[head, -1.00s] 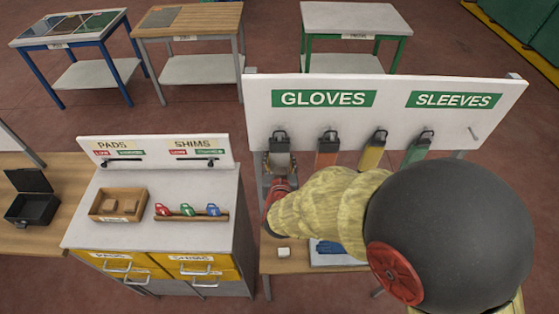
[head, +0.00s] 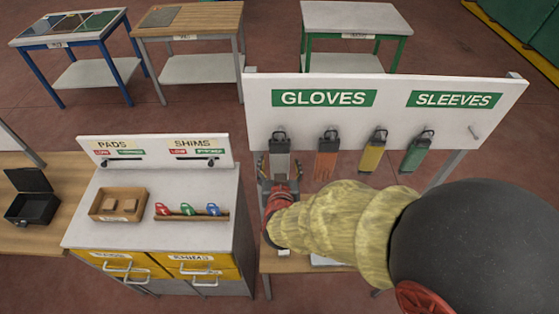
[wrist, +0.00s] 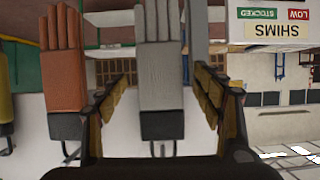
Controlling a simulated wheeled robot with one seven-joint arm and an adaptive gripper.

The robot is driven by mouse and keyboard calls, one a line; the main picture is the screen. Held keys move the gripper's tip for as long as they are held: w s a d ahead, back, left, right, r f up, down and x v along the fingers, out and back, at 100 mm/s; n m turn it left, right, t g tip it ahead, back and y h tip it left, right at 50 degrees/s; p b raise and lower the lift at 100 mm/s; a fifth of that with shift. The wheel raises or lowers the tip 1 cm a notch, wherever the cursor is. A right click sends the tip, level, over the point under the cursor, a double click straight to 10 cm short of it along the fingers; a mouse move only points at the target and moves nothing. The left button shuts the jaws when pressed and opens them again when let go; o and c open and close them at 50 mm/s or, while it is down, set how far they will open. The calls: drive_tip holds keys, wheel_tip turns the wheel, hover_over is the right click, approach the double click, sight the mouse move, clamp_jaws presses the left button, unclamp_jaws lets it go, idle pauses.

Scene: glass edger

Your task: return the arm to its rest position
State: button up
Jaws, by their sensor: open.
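My gripper (head: 279,172) is open at the grey glove (head: 280,147), the leftmost glove hanging on the white GLOVES and SLEEVES board (head: 400,104). In the wrist view, which is upside down, my gripper's fingers (wrist: 160,82) stand apart on either side of the grey glove (wrist: 161,96). I cannot tell whether a finger touches it. My arm, in a yellow sleeve, reaches in from the lower right. It hides much of the table under the board.
Orange (head: 327,152), yellow (head: 374,151) and green (head: 417,152) items hang right of the grey glove. The PADS and SHIMS cabinet (head: 160,240) stands to the left, with a pad box (head: 118,218) and shim rack (head: 190,218) on top. Red floor lies behind.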

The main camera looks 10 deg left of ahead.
drive_tip(key=v, duration=0.8)
drive_tip(key=shift+s, duration=0.4)
drive_tip(key=shift+r, duration=0.1)
drive_tip(key=s+a+f+n+g+y+b, duration=0.25)
drive_tip(key=s+f+g, duration=0.65)
drive_tip(key=s, duration=0.5)
drive_tip(key=d+f+m+t+h+b, duration=0.1)
drive_tip(key=d+m+h+b, duration=0.4)
drive_tip(key=d+b, duration=1.5)
drive_tip(key=d+f, duration=0.1)
drive_tip(key=d, duration=1.1)
drive_tip(key=shift+f+t+h, duration=0.15)
drive_tip(key=shift+t+h, duration=0.15)
drive_tip(key=shift+h, duration=0.05)
